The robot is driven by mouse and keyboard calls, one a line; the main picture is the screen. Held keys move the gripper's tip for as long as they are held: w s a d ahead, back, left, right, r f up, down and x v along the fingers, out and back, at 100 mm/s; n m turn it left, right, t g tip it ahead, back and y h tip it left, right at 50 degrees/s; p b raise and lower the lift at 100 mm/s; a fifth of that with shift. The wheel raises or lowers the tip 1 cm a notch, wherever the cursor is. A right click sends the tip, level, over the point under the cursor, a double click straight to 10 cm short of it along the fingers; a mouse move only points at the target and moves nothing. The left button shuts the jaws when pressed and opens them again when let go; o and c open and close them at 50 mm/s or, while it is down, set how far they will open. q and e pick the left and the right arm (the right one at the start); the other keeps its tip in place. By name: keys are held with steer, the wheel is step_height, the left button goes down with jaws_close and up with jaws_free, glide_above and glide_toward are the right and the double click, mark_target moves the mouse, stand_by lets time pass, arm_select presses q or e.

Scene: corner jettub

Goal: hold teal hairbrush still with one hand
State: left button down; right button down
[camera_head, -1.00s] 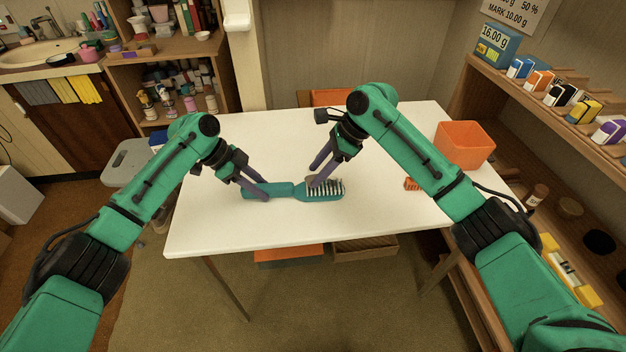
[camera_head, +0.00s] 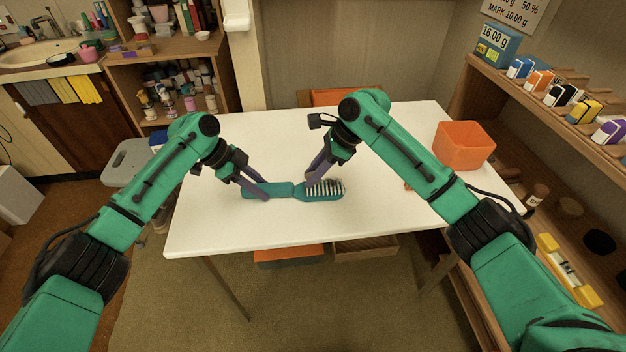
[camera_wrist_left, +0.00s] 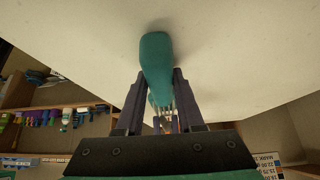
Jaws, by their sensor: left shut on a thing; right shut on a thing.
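The teal hairbrush (camera_head: 283,190) lies on the white table, handle to the left and pale bristles up on the right. My left gripper (camera_head: 256,192) is shut on its handle. In the left wrist view the handle (camera_wrist_left: 156,62) sits between the left gripper's two fingers (camera_wrist_left: 160,90), with bristles beyond. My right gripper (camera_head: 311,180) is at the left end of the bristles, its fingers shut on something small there. What it grips is too small to tell.
The white table (camera_head: 230,222) is mostly clear around the brush. An orange bin (camera_head: 464,145) stands at its back right. A small orange thing (camera_head: 407,187) is partly hidden by my right arm. A wooden shelf (camera_head: 540,115) with several small boxes runs along the right.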

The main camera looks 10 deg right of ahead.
steer(key=shift+r, duration=2.55)
arm_select(q)
steer(key=shift+c, duration=2.2)
jaws_free()
steer(key=v, duration=1.2)
steer(key=shift+f, duration=0.1)
arm_select(e)
steer(key=shift+f, duration=0.1)
